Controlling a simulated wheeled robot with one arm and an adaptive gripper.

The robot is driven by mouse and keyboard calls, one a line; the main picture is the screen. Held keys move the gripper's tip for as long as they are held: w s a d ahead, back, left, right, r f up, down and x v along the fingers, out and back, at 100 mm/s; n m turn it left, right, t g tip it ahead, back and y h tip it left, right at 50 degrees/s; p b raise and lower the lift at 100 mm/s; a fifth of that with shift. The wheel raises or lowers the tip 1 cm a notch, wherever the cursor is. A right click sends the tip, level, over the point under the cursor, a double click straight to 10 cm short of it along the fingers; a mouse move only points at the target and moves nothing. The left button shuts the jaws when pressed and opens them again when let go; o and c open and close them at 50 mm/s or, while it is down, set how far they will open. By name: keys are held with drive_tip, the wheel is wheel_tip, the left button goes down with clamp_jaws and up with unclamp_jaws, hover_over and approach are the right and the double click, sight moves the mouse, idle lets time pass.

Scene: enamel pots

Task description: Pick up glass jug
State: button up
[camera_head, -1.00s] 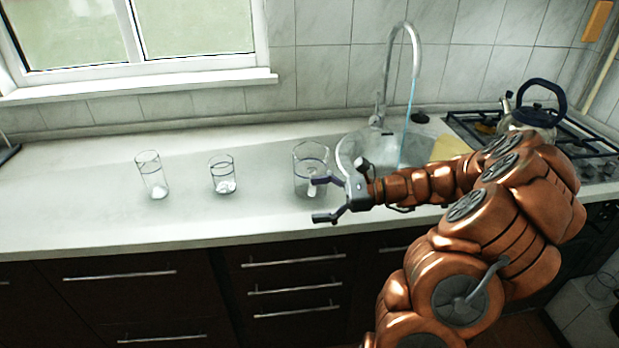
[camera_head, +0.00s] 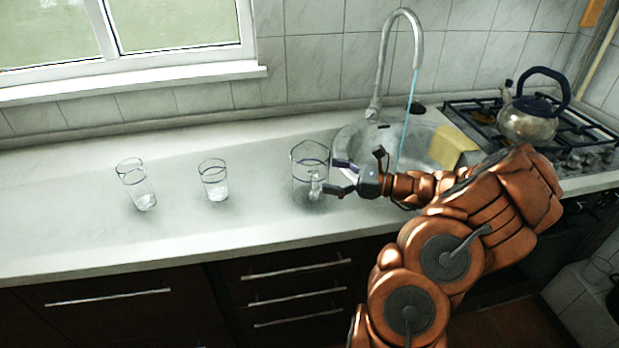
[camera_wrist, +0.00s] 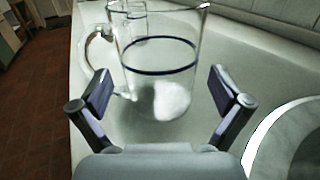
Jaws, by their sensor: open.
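The glass jug (camera_head: 309,165) stands upright on the counter, left of the sink, with a dark ring around it. In the wrist view the jug (camera_wrist: 160,62) is straight ahead, with its clear handle on the left and a whitish patch at its base. My gripper (camera_head: 343,177) is at the jug's right side in the head view. Its fingers (camera_wrist: 165,97) are spread wide, with the lower part of the jug between or just beyond their tips. Whether either finger touches the glass I cannot tell. Nothing is held.
Two clear glasses, a taller one (camera_head: 136,184) and a shorter one (camera_head: 213,180), stand to the jug's left. The sink (camera_head: 350,143) with a tall faucet (camera_head: 384,60) is behind my gripper. A kettle (camera_head: 527,118) sits on the stove at right.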

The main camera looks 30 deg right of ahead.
sight(311, 171)
drive_tip(key=p+x, duration=0.1)
drive_tip(key=x, duration=0.3)
drive_tip(key=shift+w+a+r, duration=0.15)
drive_tip(key=shift+a+r, duration=0.05)
drive_tip(key=shift+a, duration=0.05)
drive_tip(key=shift+w+a+f, duration=0.1)
drive_tip(key=shift+w+a, duration=0.15)
drive_tip(key=shift+w, duration=0.1)
drive_tip(key=shift+c, duration=0.2)
drive_tip(key=c, duration=1.2)
drive_tip(key=shift+c, duration=0.2)
